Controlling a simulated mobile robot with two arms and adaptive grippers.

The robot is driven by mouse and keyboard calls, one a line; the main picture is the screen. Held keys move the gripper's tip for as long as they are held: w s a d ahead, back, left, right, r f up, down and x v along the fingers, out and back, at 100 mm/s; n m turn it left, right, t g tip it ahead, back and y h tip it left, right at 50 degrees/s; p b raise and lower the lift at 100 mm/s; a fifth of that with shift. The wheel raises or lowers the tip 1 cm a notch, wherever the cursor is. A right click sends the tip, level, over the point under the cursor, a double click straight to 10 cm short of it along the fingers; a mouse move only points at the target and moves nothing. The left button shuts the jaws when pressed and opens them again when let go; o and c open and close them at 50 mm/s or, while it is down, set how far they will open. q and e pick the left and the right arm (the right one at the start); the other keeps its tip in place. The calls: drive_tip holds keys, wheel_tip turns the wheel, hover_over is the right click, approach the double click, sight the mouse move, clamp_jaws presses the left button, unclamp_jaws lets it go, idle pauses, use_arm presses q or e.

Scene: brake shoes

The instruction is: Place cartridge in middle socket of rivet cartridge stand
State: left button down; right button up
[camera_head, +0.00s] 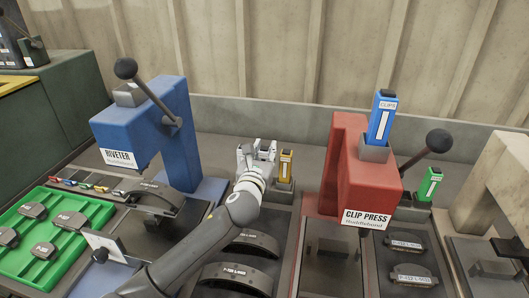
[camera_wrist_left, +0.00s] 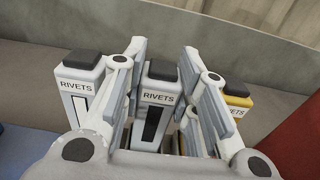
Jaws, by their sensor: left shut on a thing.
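My left gripper (camera_head: 257,150) is over the rivet cartridge stand (camera_head: 284,186), beside a yellow cartridge (camera_head: 286,163). In the left wrist view my left gripper (camera_wrist_left: 163,52) is shut on a white rivet cartridge (camera_wrist_left: 157,98) with a dark cap and dark window, held upright. Another white rivet cartridge (camera_wrist_left: 79,88) with a pale window stands to its left, and the yellow cartridge (camera_wrist_left: 236,100) to its right. The held cartridge's lower end and the sockets are hidden, so I cannot tell how deep it sits. My right gripper is out of view.
The blue riveter (camera_head: 170,120) stands left of the stand, the red clip press (camera_head: 348,165) right of it. A blue clips cartridge (camera_head: 381,117) sits on the press. A green tray (camera_head: 75,250) with brake pads lies at the left. A wall is close behind.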

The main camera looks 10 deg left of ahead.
use_arm(q)
drive_tip(key=c, duration=1.4)
unclamp_jaws()
drive_tip(key=shift+f, duration=0.1)
drive_tip(key=shift+r, duration=0.2)
drive_tip(key=s, duration=1.2)
drive_tip(key=shift+r, duration=0.3)
